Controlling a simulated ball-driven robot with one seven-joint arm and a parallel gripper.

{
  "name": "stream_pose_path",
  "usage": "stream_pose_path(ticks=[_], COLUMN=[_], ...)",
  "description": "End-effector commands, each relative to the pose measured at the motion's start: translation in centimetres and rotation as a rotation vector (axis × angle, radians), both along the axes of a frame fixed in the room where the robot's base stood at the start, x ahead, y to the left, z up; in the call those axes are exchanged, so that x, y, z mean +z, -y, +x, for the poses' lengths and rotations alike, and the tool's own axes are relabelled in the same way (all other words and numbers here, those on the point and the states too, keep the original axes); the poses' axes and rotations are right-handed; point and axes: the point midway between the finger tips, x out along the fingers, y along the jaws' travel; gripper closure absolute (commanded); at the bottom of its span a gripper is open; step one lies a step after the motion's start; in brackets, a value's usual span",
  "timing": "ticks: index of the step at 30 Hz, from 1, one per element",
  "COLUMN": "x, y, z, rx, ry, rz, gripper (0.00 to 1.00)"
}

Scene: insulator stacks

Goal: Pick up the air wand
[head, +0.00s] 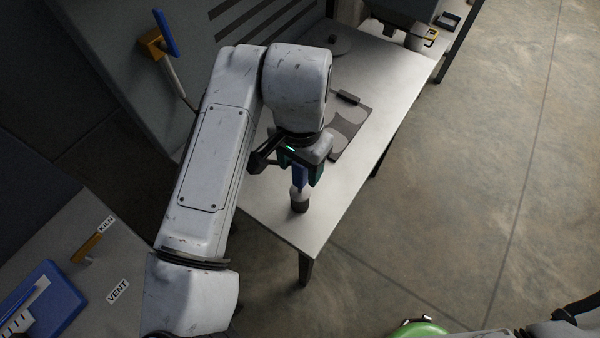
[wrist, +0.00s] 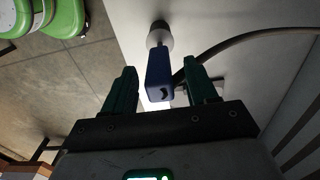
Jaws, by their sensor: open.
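A blue upright handle (head: 299,178), with a pale neck and a dark round foot (head: 299,203), stands near the table's front corner. It also shows in the wrist view (wrist: 159,75). My gripper (head: 301,170) is open, with its green fingers on either side of this handle; contact cannot be told. In the wrist view my gripper (wrist: 160,68) shows a gap beside the handle. Another blue handle (head: 166,33) with a pale rod sits in a yellow bracket (head: 151,42) on the grey panel. I cannot tell for sure which one is the air wand.
The light table (head: 365,80) bears a dark plate with round cutouts (head: 350,125). A dark hose (wrist: 250,37) runs behind the handle. A blue tray (head: 55,300) lies at lower left. A green round object (head: 420,329) is at lower right. Open floor lies right.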

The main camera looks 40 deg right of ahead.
Motion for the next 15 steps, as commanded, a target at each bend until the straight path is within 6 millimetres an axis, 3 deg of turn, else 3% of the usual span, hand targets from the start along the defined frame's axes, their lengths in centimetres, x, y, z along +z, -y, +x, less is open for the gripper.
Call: stream_pose_path(ticks=[10, 15], x=[-1.05, -1.03], y=[-0.02, -0.01], z=[0.01, 0.01], rx=[0.001, 0.001], ry=[0.001, 0.001], rz=[0.0, 0.0], gripper=[0.43, 0.58])
